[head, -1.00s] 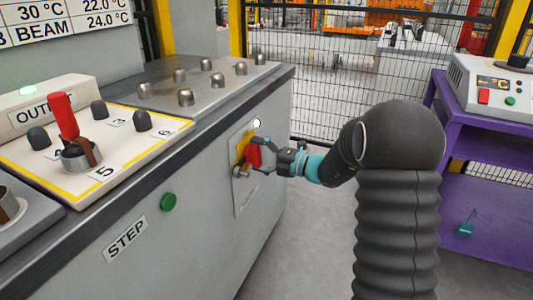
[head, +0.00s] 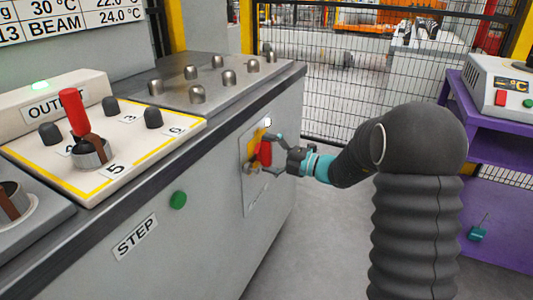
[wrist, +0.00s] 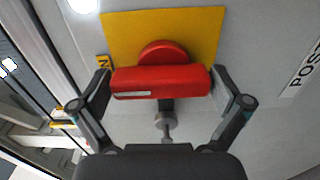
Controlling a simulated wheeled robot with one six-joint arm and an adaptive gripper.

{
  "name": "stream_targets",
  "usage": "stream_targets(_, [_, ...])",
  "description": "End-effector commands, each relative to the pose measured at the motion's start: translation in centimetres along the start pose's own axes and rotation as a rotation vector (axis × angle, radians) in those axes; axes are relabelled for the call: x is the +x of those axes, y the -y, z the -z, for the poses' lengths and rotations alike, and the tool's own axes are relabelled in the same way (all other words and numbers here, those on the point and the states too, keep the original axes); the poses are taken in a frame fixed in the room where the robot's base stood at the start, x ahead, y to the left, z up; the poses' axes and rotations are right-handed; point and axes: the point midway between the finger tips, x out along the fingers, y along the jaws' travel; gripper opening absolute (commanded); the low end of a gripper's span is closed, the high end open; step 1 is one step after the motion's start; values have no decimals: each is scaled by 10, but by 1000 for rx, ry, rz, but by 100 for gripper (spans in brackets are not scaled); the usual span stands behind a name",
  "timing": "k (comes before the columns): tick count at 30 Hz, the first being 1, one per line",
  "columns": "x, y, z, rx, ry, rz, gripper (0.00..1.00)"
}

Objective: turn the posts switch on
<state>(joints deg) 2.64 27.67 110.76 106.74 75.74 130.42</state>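The posts switch has a red bar handle (wrist: 160,82) on a round red hub, on a yellow plate (wrist: 206,22). It also shows in the head view as a red handle (head: 265,153) on the grey cabinet's side panel. In the wrist view the bar lies crosswise, its left end near a small yellow label ending in "N" (wrist: 103,62). My gripper (wrist: 163,80) is spread wide around the bar, one finger at each end. It also shows at the switch in the head view (head: 272,152). Whether the fingertips touch the bar is unclear.
A white lamp (head: 268,122) glows above the switch. A green button (head: 178,200) and "STEP" label (head: 135,237) are on the same cabinet face. A purple trolley (head: 497,195) stands right, a mesh fence (head: 350,85) behind. Grey floor lies between cabinet and trolley.

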Motion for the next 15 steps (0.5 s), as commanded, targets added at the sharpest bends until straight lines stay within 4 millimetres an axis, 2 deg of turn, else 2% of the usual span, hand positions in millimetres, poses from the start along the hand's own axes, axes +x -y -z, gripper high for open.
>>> stream_targets(8, [-5,0,-1,-1,3,1,100])
stream_targets(11, [-14,0,-2,-1,5,1,100])
stream_targets(15, [-38,0,-2,-1,5,1,100])
